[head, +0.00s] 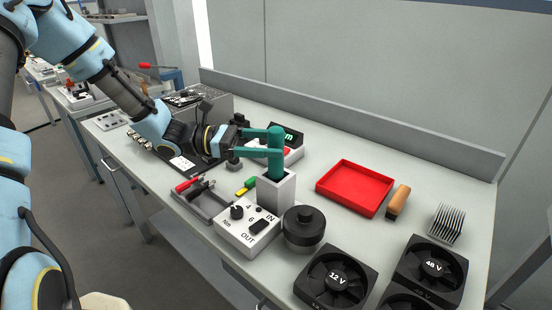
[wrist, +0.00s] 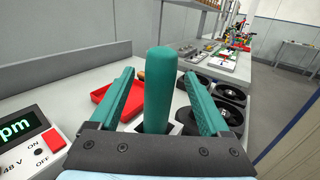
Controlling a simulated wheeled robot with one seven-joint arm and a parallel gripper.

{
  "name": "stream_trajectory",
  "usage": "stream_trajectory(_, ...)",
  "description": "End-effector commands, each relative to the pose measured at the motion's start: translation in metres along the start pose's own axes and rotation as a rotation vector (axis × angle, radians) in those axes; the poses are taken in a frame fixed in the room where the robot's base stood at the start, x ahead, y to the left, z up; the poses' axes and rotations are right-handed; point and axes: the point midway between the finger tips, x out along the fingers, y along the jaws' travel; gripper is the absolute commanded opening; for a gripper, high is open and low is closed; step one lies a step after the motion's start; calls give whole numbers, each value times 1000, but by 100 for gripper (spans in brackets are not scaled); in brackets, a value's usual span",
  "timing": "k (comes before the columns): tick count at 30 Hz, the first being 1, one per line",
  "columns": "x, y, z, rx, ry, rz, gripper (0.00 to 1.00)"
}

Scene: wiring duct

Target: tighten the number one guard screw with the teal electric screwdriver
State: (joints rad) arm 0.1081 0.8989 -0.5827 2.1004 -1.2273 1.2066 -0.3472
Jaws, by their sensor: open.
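The teal electric screwdriver (head: 276,154) stands upright in a white square holder (head: 276,192) near the middle of the bench. It also shows in the wrist view (wrist: 160,88), between my fingers. My gripper (head: 262,144) is open, its two teal fingers level with the upper part of the screwdriver, one on each side. In the wrist view my gripper (wrist: 160,95) shows gaps between the handle and both fingers. The number one guard screw cannot be made out; fans with dark guards, one marked 12 V (head: 337,280) and one marked 48 V (head: 432,265), sit at the front right.
A controller box with IN and OUT marks (head: 247,230) and a black round pot (head: 303,228) stand close to the holder. A red tray (head: 355,187), a wooden-handled brush (head: 398,202) and a finned block (head: 447,223) lie to the right. A display box (wrist: 25,140) is at left.

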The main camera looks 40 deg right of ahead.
Motion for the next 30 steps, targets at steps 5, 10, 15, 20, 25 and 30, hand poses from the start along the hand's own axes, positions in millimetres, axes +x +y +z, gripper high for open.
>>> stream_trajectory(5,28,-1,3,-3,-1,-5,80)
stream_trajectory(10,42,-1,0,0,0,-3,80)
stream_trajectory(15,43,0,-1,0,1,-1,80)
stream_trajectory(20,43,0,-1,0,1,-1,69)
stream_trajectory(25,42,0,-1,0,1,-1,50)
stream_trajectory(30,42,0,-1,0,1,-1,31)
